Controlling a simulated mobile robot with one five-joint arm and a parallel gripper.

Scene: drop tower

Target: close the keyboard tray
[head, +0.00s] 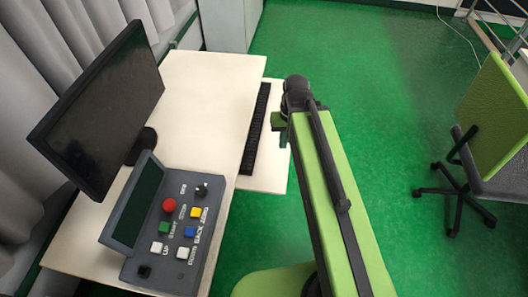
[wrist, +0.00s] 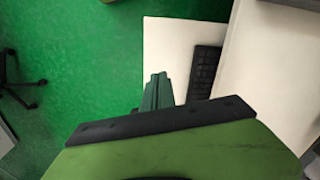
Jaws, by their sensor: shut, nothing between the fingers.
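The keyboard tray (head: 270,172) is a white board pulled out from under the right side of the desk (head: 205,100). A black keyboard (head: 256,125) lies on it along the desk edge. In the wrist view the tray (wrist: 172,42) and part of the keyboard (wrist: 205,68) show beside the desk top (wrist: 268,62). My gripper (head: 281,138) is at the tray's outer edge, on the side away from the desk. Its dark green fingers (wrist: 157,90) are together and empty. I cannot tell whether they touch the tray.
On the desk stand a black monitor (head: 105,110) and a grey control box (head: 165,225) with coloured buttons. A green office chair (head: 490,130) stands at the far right. The green floor (head: 360,80) between chair and desk is clear. Grey curtains hang at the left.

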